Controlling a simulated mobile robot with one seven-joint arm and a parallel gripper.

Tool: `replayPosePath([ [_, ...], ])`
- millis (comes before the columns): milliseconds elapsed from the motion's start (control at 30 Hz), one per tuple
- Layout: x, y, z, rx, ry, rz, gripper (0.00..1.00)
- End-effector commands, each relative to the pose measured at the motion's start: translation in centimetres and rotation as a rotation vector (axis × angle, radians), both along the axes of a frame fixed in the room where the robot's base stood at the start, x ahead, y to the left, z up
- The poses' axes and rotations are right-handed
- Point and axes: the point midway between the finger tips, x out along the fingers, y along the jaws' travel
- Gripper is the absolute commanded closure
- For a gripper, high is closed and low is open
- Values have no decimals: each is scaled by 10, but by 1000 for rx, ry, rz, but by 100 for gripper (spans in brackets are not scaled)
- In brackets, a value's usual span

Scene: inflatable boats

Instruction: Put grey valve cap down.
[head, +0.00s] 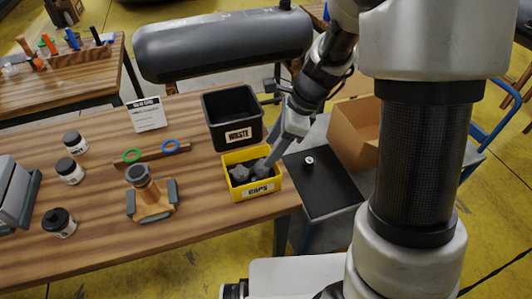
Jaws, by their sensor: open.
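Grey valve caps (239,173) lie in a yellow bin (251,190) labelled "CAPS" at the table's front right edge. My gripper (271,158) reaches down from the upper right, with its fingertips at the bin's right side, over or just inside it. It is open. One grey cap (260,166) lies close beside the fingertips; I cannot tell whether they touch it. The fingers hide part of the bin's right side.
A black "WASTE" bin (232,116) stands right behind the yellow bin. To the right are a black mat (322,187) with a small round part (309,160) and a cardboard box (354,133). A wooden valve block (150,200) and several jars stand left. The table front is clear.

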Motion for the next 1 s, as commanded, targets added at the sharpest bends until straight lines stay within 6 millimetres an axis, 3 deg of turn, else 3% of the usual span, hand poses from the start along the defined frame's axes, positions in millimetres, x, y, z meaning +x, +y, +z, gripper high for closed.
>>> replayPosePath([
  [100,0,-10,27,2,-3,-1,47],
  [467,-8,-24,68,-6,-41,61,47],
  [567,-24,-28,96,-34,-143,220,47],
  [800,-97,-54,170,-288,-508,888,47],
  [1000,-144,-82,197,-585,-648,1344,47],
])
